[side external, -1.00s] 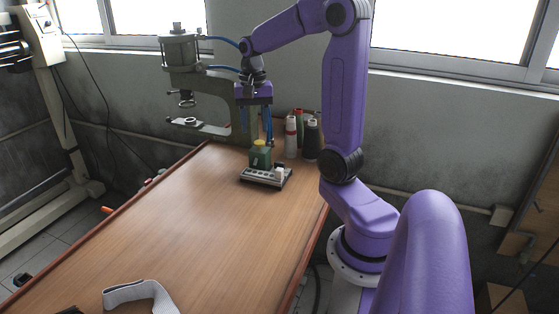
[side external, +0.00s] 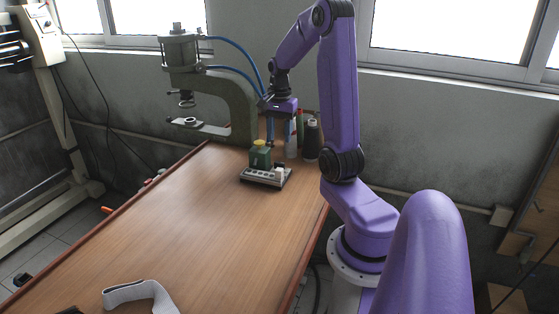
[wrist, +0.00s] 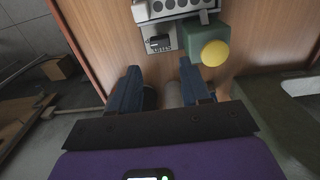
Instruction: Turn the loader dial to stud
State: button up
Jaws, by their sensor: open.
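A small green box with a round yellow knob on top (side external: 259,144) stands on the table behind a grey strip; I take the knob as the dial, but no "stud" marking is readable. The yellow knob (wrist: 215,53) also shows at the upper right of the wrist view, on the green box (wrist: 207,72). My gripper (side external: 279,139) is just right of the box in the side view, apart from the knob. In the wrist view, my gripper's blue fingers (wrist: 160,80) are spread with nothing held between them. The fingertips are partly hard to see in the side view.
The grey strip (side external: 262,176) with round sockets and a white block lies before the box. Spools or bottles (side external: 312,140) stand behind and right of my gripper. The green-grey press (side external: 240,105) with blue hoses is at the left.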

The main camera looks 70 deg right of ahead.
aim_at(279, 166)
notch_tip(279, 166, down, 10)
jog(key=shift+r, duration=0.1)
dwell(0.4)
jog(key=c, duration=0.8)
